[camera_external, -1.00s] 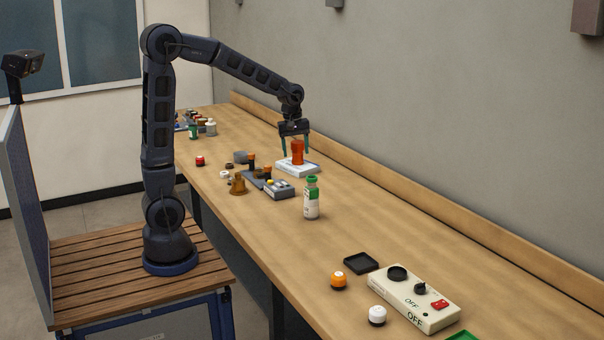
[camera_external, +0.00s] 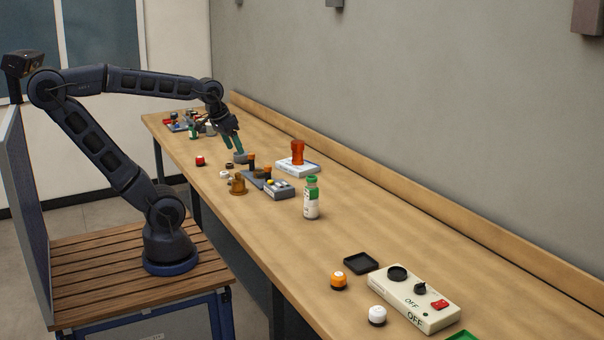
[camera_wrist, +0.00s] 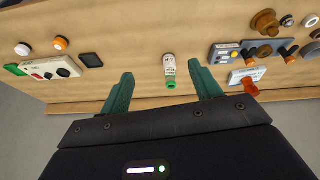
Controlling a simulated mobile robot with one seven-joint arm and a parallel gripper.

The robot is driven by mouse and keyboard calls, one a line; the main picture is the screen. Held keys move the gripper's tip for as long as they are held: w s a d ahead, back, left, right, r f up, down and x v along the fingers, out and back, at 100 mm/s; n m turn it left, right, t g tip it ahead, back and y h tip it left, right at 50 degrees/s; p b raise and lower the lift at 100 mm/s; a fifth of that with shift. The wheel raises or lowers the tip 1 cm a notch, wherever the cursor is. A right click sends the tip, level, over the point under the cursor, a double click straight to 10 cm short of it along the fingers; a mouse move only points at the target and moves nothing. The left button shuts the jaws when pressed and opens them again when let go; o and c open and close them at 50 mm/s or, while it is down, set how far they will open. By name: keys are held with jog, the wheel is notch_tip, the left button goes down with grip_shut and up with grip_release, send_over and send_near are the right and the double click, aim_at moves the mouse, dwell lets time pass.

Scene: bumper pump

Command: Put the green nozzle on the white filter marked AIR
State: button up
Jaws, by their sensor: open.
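I cannot make out a green nozzle or the AIR mark for certain. A white bottle-shaped piece with a green top (camera_external: 311,200) stands upright mid-bench; in the wrist view it (camera_wrist: 169,70) shows between my fingers, apart from them. A smaller green and white piece (camera_external: 193,132) stands at the far end, beside a whitish one (camera_external: 210,128). An orange-red piece (camera_external: 297,152) stands on a white block (camera_external: 291,169) with unreadable print. My gripper (camera_external: 238,149) is open and empty, tilted above the bench near a grey round piece (camera_external: 240,158); its green fingers (camera_wrist: 166,84) are spread.
A brown bell-shaped piece (camera_external: 237,184) and a grey box (camera_external: 279,189) stand mid-bench. A beige panel marked OFF (camera_external: 415,298), a black tray (camera_external: 361,263), an orange knob (camera_external: 338,281) and a white knob (camera_external: 377,315) are at the near end. Bare bench separates the groups.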

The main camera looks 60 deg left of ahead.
jog(key=shift+s+d+f+m, duration=0.1)
jog(key=shift+s+f+m, duration=0.1)
jog(key=shift+s+m, duration=0.35)
jog(key=shift+s+f+m, duration=0.15)
jog(key=shift+s+m, duration=0.1)
jog(key=shift+s, duration=0.55)
dwell(0.3)
